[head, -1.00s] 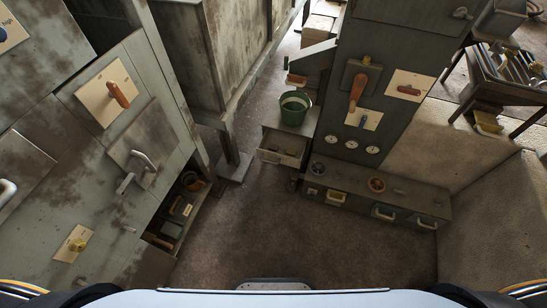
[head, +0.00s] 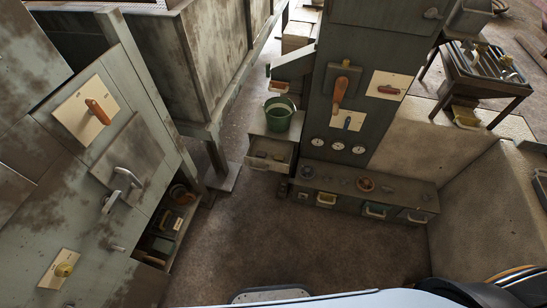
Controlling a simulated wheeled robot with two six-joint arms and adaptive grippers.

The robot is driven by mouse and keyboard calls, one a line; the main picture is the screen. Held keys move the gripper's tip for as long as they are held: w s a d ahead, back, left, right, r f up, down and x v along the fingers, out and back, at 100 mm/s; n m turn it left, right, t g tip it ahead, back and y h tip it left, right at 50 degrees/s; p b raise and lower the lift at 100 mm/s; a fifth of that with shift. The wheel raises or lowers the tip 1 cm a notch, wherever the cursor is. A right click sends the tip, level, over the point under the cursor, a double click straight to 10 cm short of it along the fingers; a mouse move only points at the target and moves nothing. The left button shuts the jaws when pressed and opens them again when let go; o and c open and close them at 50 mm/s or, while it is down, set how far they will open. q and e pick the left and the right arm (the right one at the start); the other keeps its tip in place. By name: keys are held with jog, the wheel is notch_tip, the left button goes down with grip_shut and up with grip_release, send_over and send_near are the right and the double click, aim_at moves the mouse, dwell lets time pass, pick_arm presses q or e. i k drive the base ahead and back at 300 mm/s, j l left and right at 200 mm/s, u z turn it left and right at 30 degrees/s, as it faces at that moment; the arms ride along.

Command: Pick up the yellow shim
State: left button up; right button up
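I cannot make out the yellow shim for certain in the head view. A rack table (head: 484,75) at the upper right bears small yellowish pieces (head: 506,61), too small to identify. A yellowish bin (head: 466,117) sits low under that table. Neither of my grippers is in view; only parts of my own body show along the bottom edge and bottom right corner.
Left stands a grey cabinet with an orange lever (head: 97,111) and an open lower compartment (head: 160,243). A green bucket (head: 279,114) stands above an open drawer (head: 268,156). A control column (head: 361,60) rises over a low drawer unit (head: 360,190). The middle floor (head: 290,245) is clear.

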aim_at(277, 156)
jog(key=i+j, duration=0.15)
jog(key=i, duration=0.6)
jog(key=i+j+z, duration=0.1)
jog(key=i, duration=0.65)
